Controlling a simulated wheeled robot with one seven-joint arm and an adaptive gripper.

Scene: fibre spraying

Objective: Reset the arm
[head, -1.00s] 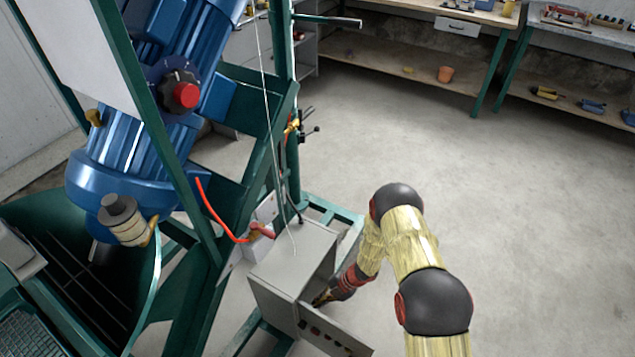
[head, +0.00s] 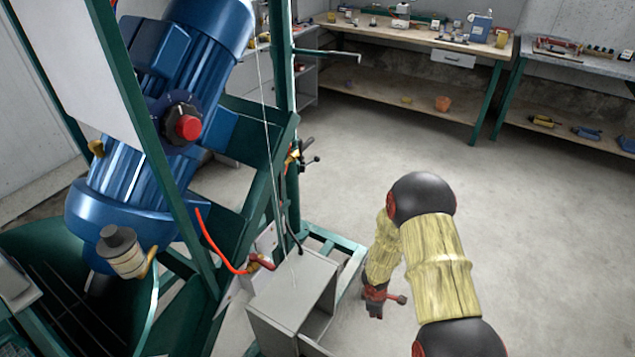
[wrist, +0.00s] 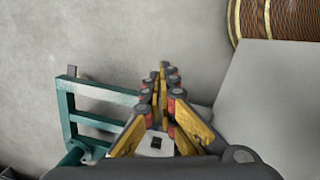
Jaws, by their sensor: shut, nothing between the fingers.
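My arm reaches down at the lower right of the head view, beside the grey box of the machine. My gripper (head: 376,312) is at the lower end of the arm, clear of the box, over the concrete floor. In the wrist view my gripper (wrist: 162,72) shows with its yellow and black fingers close together. It is shut and nothing shows between the fingertips.
The grey box (head: 292,290) with a red-handled valve (head: 262,262) stands just left of my gripper. A blue motor (head: 165,130) on a green frame fills the left. Workbenches (head: 410,50) line the back wall. The floor (head: 520,220) to the right is open.

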